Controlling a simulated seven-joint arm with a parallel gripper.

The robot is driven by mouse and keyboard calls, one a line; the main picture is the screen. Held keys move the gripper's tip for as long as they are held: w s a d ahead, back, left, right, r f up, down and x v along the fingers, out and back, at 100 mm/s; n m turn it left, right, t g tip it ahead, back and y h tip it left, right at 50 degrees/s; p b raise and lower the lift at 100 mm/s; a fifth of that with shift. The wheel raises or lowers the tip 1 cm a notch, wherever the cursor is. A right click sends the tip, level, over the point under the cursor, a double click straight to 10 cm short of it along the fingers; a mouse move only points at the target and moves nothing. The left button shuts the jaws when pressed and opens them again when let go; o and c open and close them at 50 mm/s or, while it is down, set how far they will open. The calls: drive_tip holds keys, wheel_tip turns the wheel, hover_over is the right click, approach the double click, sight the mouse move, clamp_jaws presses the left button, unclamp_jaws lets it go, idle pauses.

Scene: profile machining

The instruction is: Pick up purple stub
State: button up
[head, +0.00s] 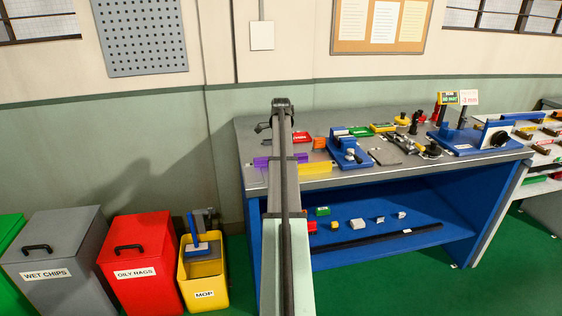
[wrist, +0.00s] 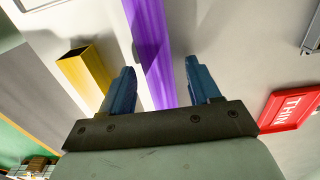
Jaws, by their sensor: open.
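The purple stub (wrist: 149,40) is a long straight bar in the wrist view, running from the top edge down between the fingers of my gripper (wrist: 161,80). The two blue fingers are open and spread, one on each side of the bar, with gaps on both sides. I cannot tell how far above or below the fingertips it lies. In the head view the purple stub (head: 262,162) lies on the left end of the grey bench top, partly hidden behind my arm.
A yellow square tube (wrist: 84,70) lies left of the purple bar in the wrist view, and a red THIN tray (wrist: 290,107) at right. In the head view, a blue fixture (head: 349,153) and several small parts stand farther right on the bench (head: 350,180).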

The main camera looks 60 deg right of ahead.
clamp_jaws()
idle(0.5)
